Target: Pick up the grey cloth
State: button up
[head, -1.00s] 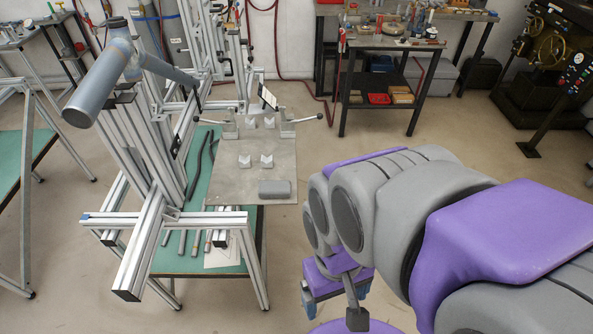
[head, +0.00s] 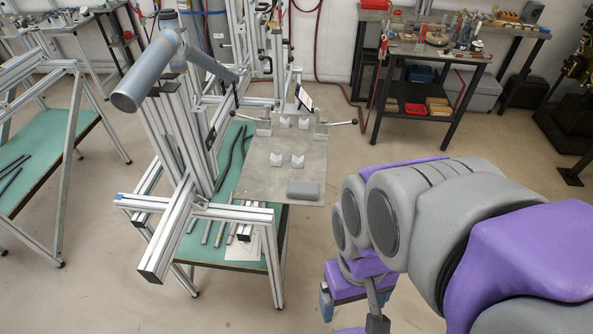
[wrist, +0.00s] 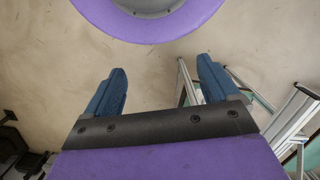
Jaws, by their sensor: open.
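The grey cloth (head: 304,190) looks like a small folded dark grey pad. It lies at the near right corner of the grey metal plate (head: 270,178) of the jig in the head view. My gripper (wrist: 160,80) shows in the wrist view with its two blue fingers wide apart and nothing between them. In the head view my gripper (head: 347,302) hangs below my arm, right of and nearer than the plate, apart from the cloth. The cloth does not show in the wrist view.
The jig's aluminium frame (head: 200,211) and a blue-grey tube (head: 147,71) stand left of the plate. A dark workbench (head: 440,54) stands behind.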

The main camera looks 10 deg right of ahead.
jog(key=w+d+n+t+y+p, duration=0.15)
jog(key=w+n, duration=0.45)
jog(key=w, duration=1)
jog(key=w+n+t+y, duration=0.1)
jog(key=w+n+y, duration=0.35)
jog(key=w, duration=1.25)
jog(key=n+h+b, duration=0.2)
jog(key=n, duration=0.2)
send_over(303, 186)
jog(key=d, duration=0.2)
jog(key=shift+t, duration=0.35)
jog(key=f, duration=1.4)
jog(key=shift+s+a+f, duration=0.1)
jog(key=shift+s+a, duration=0.1)
jog(key=shift+s, duration=0.15)
jog(key=shift+b+x, duration=0.5)
jog(key=shift+x, duration=2.05)
jog(key=shift+f+b, duration=0.15)
jog(key=shift+b, duration=0.2)
jog(key=shift+c, duration=0.5)
